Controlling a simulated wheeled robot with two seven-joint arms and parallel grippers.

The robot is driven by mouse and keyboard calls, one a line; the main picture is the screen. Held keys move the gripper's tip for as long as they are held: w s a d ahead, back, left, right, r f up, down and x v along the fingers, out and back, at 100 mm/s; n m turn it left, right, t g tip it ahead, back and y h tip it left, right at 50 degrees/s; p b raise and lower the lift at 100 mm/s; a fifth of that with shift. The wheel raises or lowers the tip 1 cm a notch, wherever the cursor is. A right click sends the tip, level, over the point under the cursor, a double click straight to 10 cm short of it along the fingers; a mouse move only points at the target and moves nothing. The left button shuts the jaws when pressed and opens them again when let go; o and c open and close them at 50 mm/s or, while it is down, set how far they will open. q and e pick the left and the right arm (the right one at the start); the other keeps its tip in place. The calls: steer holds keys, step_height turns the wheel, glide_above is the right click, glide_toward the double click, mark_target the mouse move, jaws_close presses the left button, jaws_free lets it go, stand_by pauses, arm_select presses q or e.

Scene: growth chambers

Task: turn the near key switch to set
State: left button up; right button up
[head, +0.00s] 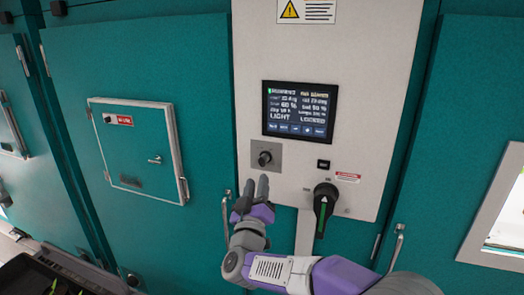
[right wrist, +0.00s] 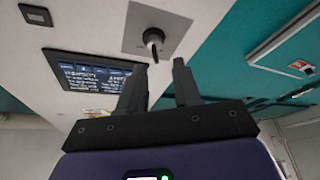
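The key switch (head: 264,158) is a small dark knob on a square grey plate on the white control panel, below the display. It also shows in the right wrist view (right wrist: 153,37), just beyond the fingertips. Any set marking is too small to read. My left gripper is not in view.
The display (head: 298,110) above shows LIGHT and LOCKED. A black rotary handle (head: 325,205) with a green stripe sits right of my gripper. A small black button (head: 323,164) is above it. A framed hatch (head: 138,150) is on the teal door at left.

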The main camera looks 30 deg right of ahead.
mark_target(262, 160)
steer(key=x, duration=0.2)
steer(key=p+x, duration=0.1)
steer(key=x, duration=0.2)
steer(key=p+x, duration=0.1)
steer(key=x, duration=0.1)
steer(key=shift+d+r, duration=0.3)
steer(key=shift+r, duration=0.15)
jaws_close()
